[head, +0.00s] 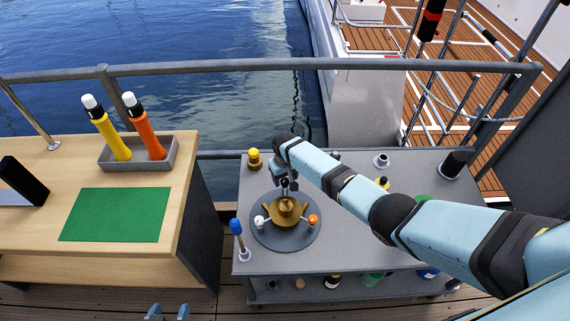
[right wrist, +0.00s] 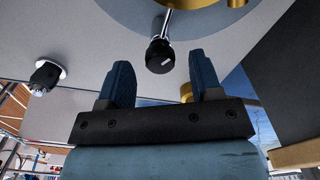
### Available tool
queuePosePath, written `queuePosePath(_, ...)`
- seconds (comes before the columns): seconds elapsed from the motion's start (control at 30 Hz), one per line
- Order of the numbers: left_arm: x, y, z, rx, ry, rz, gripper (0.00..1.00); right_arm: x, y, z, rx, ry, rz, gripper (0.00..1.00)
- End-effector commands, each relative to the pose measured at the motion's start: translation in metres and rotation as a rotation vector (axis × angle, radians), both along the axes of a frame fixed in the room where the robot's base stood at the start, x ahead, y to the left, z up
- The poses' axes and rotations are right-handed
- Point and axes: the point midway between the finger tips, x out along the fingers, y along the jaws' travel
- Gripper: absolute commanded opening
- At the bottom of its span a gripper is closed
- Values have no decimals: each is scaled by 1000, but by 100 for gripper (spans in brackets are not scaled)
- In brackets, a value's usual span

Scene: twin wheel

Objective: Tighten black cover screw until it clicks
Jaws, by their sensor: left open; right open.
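A brass housing (head: 287,209) sits on a round grey plate (head: 287,238) on the grey cart. White (head: 259,221) and orange (head: 313,220) knobs stick out from its sides. In the right wrist view the black cover screw (right wrist: 159,56), a black knob with a white mark on a metal shaft, points toward my right gripper (right wrist: 163,82). That gripper is open and empty, its fingers apart from the knob and below it in the picture. In the head view my right gripper (head: 281,174) is behind the housing, partly hidden by its own arm. My left gripper (head: 167,313) is open at the bottom edge.
A wooden table at left holds a green mat (head: 116,214) and a grey tray (head: 171,157) with yellow and orange bottles. A grey railing (head: 230,65) runs behind, before water.

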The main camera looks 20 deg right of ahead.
Motion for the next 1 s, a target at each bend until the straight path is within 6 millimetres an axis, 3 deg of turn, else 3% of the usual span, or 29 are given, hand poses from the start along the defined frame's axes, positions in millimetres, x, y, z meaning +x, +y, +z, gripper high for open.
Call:
queuePosePath(0.3,1,0,16,-1,-4,0,59,0,0,73,0,-3,0,59)
queuePosePath(0.5,1,0,18,-1,-5,0,59,0,0,108,0,-2,0,59)
queuePosePath(0.7,1,0,18,-1,-5,0,59,0,0,123,0,-1,0,59)
queuePosePath(1.0,0,0,16,-1,-1,-1,59,0,0,124,0,0,0,59)
